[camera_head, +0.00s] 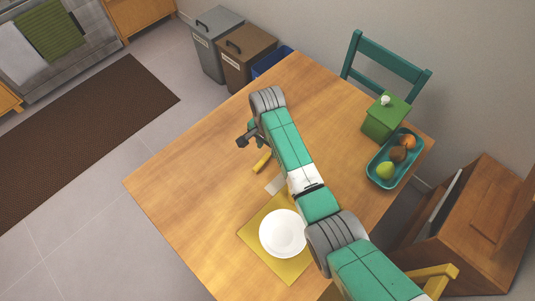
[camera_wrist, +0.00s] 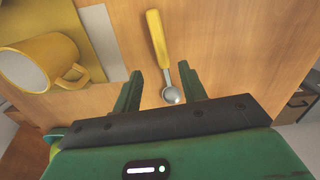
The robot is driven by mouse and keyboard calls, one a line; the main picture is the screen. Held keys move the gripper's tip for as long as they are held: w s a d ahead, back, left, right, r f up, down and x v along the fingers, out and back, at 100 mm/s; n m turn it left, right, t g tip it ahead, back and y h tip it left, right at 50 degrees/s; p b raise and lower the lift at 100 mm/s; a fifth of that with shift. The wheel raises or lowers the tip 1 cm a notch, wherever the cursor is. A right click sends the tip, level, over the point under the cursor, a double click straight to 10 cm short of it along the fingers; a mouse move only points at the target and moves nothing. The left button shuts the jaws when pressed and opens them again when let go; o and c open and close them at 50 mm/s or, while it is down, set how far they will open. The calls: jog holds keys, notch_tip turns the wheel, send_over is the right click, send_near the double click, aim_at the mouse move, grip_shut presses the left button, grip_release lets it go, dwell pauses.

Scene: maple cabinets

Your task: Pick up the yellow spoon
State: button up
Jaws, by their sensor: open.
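The yellow spoon (camera_wrist: 157,38) lies on the wooden table in the wrist view, with its yellow handle pointing away and its shiny metal bowl near my gripper. My gripper (camera_wrist: 161,75) is open and empty, and the spoon shows between its two green fingers. The spoon's bowl end lies toward the palm side in the picture. I cannot tell the exact height of the fingers above it. In the head view, the spoon's yellow handle (camera_head: 262,161) shows just below my gripper (camera_head: 242,140), beside my arm; its bowl is not clear there.
A yellow mug (camera_wrist: 70,68) and a pale napkin (camera_wrist: 103,42) lie left of the spoon in the wrist view. A white plate (camera_head: 283,233) sits on a yellow placemat (camera_head: 290,270). A teal fruit tray (camera_head: 372,177) and green canister (camera_head: 384,122) stand right. The table's left part is clear.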

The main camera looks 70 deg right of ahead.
aim_at(265, 157)
jog(key=f, duration=0.4)
jog(key=shift+w+a+f+b, duration=0.1)
jog(key=shift+w+a+b, duration=0.2)
jog(key=shift+a, duration=0.1)
jog(key=shift+f, duration=0.45)
grip_shut()
jog(key=shift+r, duration=0.15)
notch_tip(265, 157, up, 13)
jog(key=p, duration=0.5)
